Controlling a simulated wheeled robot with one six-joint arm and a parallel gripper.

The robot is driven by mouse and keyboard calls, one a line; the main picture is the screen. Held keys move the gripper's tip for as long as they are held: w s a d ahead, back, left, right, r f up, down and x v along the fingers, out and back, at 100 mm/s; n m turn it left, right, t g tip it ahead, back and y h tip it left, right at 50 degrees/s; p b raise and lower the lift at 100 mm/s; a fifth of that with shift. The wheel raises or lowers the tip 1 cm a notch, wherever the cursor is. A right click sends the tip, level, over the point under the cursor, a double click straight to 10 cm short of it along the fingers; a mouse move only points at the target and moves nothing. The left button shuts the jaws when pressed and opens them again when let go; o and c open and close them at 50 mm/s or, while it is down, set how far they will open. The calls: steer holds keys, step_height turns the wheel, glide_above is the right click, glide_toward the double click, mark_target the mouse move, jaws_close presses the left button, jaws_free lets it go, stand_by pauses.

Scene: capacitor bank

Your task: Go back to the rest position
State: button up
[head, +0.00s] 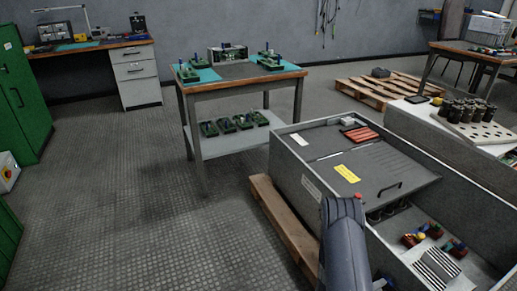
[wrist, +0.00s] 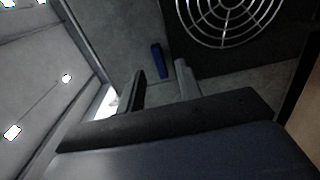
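My gripper (wrist: 161,80) shows in the wrist view with its two fingers apart and nothing between them. A small blue upright piece (wrist: 160,61) shows beyond the fingertips, and I cannot tell what it is. In the head view my arm rises at the bottom, in front of the open grey cabinet (head: 290,160). The fingers are not clear there, so their exact place relative to the cabinet is hidden.
The cabinet holds dark cylinders, coloured parts and a striped block (head: 437,268). A wooden pallet (head: 283,222) lies under it. A workbench (head: 240,80) with green fixtures stands behind. The floor at left is clear. A round fan grille (wrist: 225,18) shows in the wrist view.

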steer(key=shift+s+a+m+p, duration=0.2)
steer(key=shift+a+m+p, duration=0.25)
steer(key=shift+m, duration=1.1)
steer(key=shift+s+a+m+p, duration=0.15)
steer(key=shift+a+m+p, duration=0.25)
steer(key=shift+m, duration=1.2)
steer(key=shift+s+a+m+p, duration=0.2)
steer(key=shift+a+m+p, duration=0.25)
steer(key=shift+m, duration=1.1)
steer(key=shift+w+f, duration=0.1)
steer(key=shift+f, duration=0.05)
